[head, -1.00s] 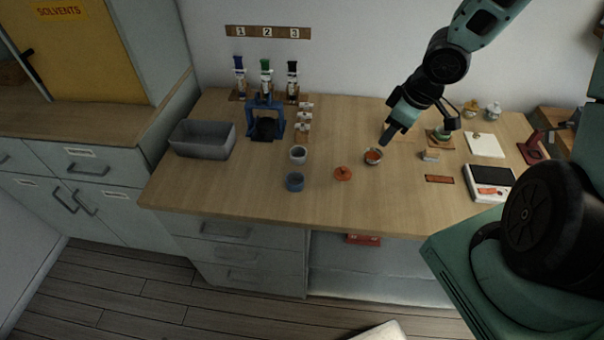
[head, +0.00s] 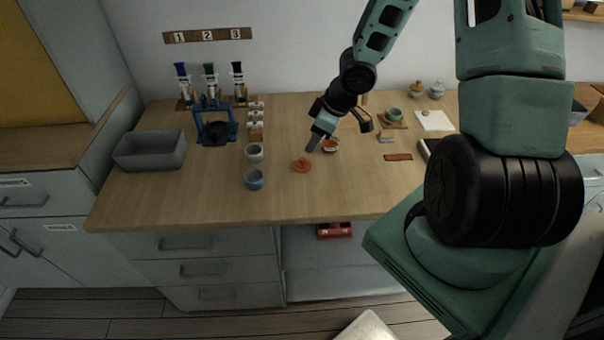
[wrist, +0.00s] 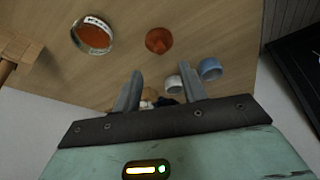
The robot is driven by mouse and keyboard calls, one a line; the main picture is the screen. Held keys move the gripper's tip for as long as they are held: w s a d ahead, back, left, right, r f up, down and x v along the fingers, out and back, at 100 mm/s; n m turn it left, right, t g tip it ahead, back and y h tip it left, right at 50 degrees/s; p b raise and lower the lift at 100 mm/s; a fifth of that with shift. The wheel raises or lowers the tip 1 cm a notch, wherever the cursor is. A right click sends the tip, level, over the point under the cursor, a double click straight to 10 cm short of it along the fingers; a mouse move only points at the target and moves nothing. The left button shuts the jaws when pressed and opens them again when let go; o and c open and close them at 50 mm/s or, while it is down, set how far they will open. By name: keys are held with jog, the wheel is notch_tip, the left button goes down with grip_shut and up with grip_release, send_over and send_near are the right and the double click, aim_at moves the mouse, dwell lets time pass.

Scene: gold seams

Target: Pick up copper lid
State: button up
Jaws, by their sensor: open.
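The copper lid (head: 302,165) is a small round orange disc lying on the wooden table, with a knob on top. In the wrist view the lid (wrist: 159,40) lies beyond my fingertips, near the top middle. My gripper (head: 313,146) is above the table, just up and right of the lid in the head view. In the wrist view my gripper (wrist: 157,82) has its two fingers apart with nothing held between them. A white-rimmed cup with orange contents (head: 330,146) stands right of the lid, partly behind my gripper; it also shows in the wrist view (wrist: 93,36).
A grey-white cup (head: 254,153) and a blue cup (head: 254,180) stand left of the lid. A grey bin (head: 150,151) and a blue stand (head: 214,130) are farther left. A copper-coloured strip (head: 398,157) lies to the right. The table front is clear.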

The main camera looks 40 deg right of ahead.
aim_at(302, 159)
jog(key=shift+b+x, duration=2.55)
jog(key=shift+x, duration=1.4)
jog(key=shift+r, duration=0.1)
grip_shut()
